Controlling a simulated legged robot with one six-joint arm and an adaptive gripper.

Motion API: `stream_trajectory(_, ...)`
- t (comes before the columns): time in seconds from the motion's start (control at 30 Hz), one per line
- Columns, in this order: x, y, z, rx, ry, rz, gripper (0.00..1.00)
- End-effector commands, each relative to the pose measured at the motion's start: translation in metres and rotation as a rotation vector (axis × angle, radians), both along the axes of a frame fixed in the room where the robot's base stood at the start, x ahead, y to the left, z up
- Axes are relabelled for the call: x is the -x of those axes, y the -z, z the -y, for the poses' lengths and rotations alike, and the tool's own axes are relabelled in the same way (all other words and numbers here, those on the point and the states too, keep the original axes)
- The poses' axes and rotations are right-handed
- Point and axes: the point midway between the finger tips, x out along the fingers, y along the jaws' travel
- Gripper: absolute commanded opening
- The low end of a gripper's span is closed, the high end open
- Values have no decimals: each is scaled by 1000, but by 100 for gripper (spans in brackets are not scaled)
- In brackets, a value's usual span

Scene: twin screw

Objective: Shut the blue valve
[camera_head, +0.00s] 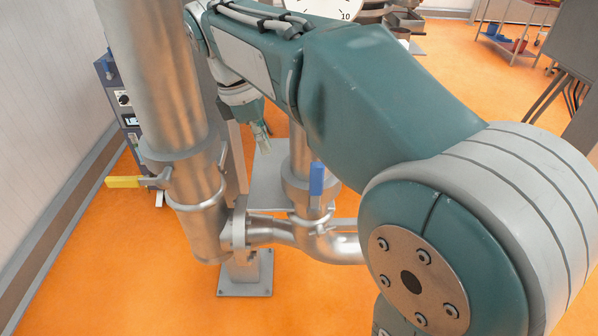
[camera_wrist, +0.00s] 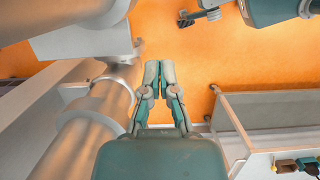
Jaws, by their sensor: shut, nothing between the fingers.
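The blue valve handle (camera_head: 316,179) stands upright at the front of the right-hand metal pipe in the head view, just above the bend. It lies roughly in line with that pipe. My gripper (camera_head: 264,150) points down to the left of this pipe, higher in the picture than the blue handle and apart from it. In the wrist view my gripper (camera_wrist: 159,72) has its fingertips together, with nothing between them. I cannot make out the blue handle in the wrist view. A pipe runs close along the left of my fingers there.
A curved pipe (camera_head: 270,231) joins both pipes low down. Orange floor (camera_head: 110,270) is clear at lower left.

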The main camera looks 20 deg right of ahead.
Motion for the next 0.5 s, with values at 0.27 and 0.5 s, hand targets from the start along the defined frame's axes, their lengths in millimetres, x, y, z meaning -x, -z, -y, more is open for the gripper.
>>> stream_trajectory(0.27,5,52,13,0,2,-3,0)
stream_trajectory(0.5,12,72,38,-1,6,2,0)
